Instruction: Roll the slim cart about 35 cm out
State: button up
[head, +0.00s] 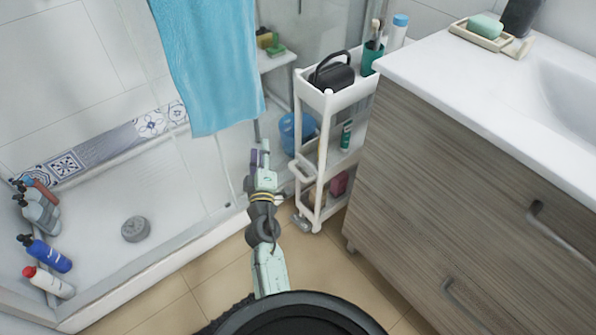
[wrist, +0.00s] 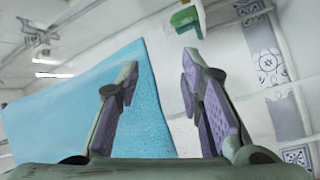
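The slim white cart (head: 309,195) stands in the gap between the shower glass and the wooden vanity, its narrow end facing out. A pale handle (head: 303,169) shows on that end at middle height. My gripper (head: 260,157) is to the left of the cart's front end, apart from it in the picture. In the wrist view my gripper (wrist: 158,88) is open, with nothing between its purple-padded fingers. The cart does not show clearly in the wrist view. The cart's rear is hidden by the vanity.
The cart's top holds a black bag (head: 332,75) and a green cup (head: 371,55) with brushes. The vanity (head: 440,150) stands close on the right. A blue towel (head: 210,65) hangs at left, also in the wrist view (wrist: 70,115). Tan floor (head: 320,265) lies clear before the cart.

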aim_at(298, 172)
jog(key=s+d+f+n+g+h, duration=0.1)
jog(key=s+d+f+h, duration=0.1)
jog(key=d+f, duration=0.4)
jog(key=s+d+f+g+h, duration=0.1)
jog(key=s+d+f+g, duration=0.15)
jog(key=f, duration=0.65)
jog(key=shift+t, duration=0.45)
jog(key=w, duration=0.3)
jog(key=w+d, duration=0.1)
jog(key=w, duration=0.2)
jog(key=w+f, duration=0.1)
jog(key=w, duration=0.3)
jog(key=shift+w+d+f, duration=0.1)
jog(key=shift+d, duration=0.15)
grip_shut()
